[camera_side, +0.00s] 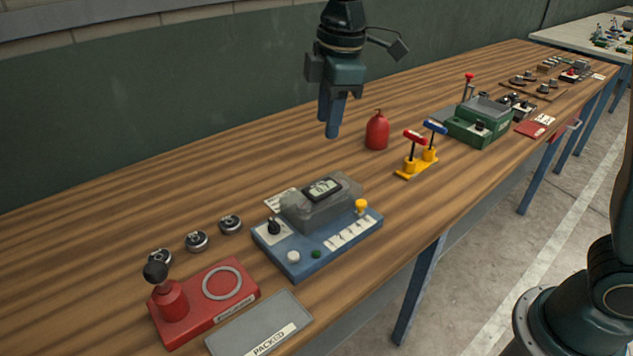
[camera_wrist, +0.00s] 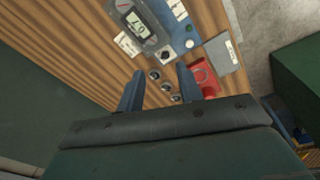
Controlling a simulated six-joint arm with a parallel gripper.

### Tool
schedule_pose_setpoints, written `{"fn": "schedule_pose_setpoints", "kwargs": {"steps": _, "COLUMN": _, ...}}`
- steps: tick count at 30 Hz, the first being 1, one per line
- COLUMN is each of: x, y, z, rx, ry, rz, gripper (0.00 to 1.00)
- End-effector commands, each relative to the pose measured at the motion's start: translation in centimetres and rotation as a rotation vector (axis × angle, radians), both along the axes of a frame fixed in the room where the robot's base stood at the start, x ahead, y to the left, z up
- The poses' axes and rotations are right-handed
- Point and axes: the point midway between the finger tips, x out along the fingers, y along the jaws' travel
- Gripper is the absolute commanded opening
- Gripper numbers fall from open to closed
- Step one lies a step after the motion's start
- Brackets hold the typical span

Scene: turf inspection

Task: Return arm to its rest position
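My gripper (camera_side: 331,128) hangs above the back half of the wooden bench (camera_side: 110,225), pointing down and clear of everything. In the wrist view its two blue fingers (camera_wrist: 160,82) stand apart with nothing between them. Below and in front of it is a blue device (camera_side: 310,245) with a grey display unit (camera_side: 323,189) on top. The device also shows at the top of the wrist view (camera_wrist: 172,22). My gripper touches nothing in either view.
Several round dark pucks (camera_side: 196,241) lie left of the blue device. A red stand with a black knob (camera_side: 210,300) and a grey plate marked PACKED (camera_side: 258,328) are in front. A red weight (camera_side: 377,131), yellow lever block (camera_side: 417,163) and green box (camera_side: 480,120) stand to the right. A wall is behind.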

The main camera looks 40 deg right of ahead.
Motion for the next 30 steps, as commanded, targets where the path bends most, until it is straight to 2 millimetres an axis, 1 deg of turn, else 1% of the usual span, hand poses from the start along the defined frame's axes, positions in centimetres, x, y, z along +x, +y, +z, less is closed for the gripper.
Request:
{"fn": "schedule_pose_setpoints", "kwargs": {"steps": 1, "x": -1.0, "y": -0.9, "z": 0.8, "rx": 0.008, "ry": -0.015, "rz": -0.043, "gripper": 0.36}}
{"fn": "schedule_pose_setpoints", "kwargs": {"steps": 6, "x": -4.2, "y": -3.4, "z": 2.4, "rx": 0.039, "ry": -0.054, "rz": -0.189, "gripper": 0.36}}
{"fn": "schedule_pose_setpoints", "kwargs": {"steps": 12, "x": -8.2, "y": -6.0, "z": 3.6, "rx": 0.079, "ry": -0.099, "rz": -0.361, "gripper": 0.36}}
{"fn": "schedule_pose_setpoints", "kwargs": {"steps": 15, "x": -10.3, "y": -7.2, "z": 3.9, "rx": 0.101, "ry": -0.122, "rz": -0.447, "gripper": 0.36}}
{"fn": "schedule_pose_setpoints", "kwargs": {"steps": 23, "x": -15.8, "y": -9.7, "z": 3.7, "rx": 0.163, "ry": -0.180, "rz": -0.666, "gripper": 0.36}}
{"fn": "schedule_pose_setpoints", "kwargs": {"steps": 30, "x": -20.7, "y": -11.5, "z": 2.3, "rx": 0.228, "ry": -0.234, "rz": -0.864, "gripper": 0.36}}
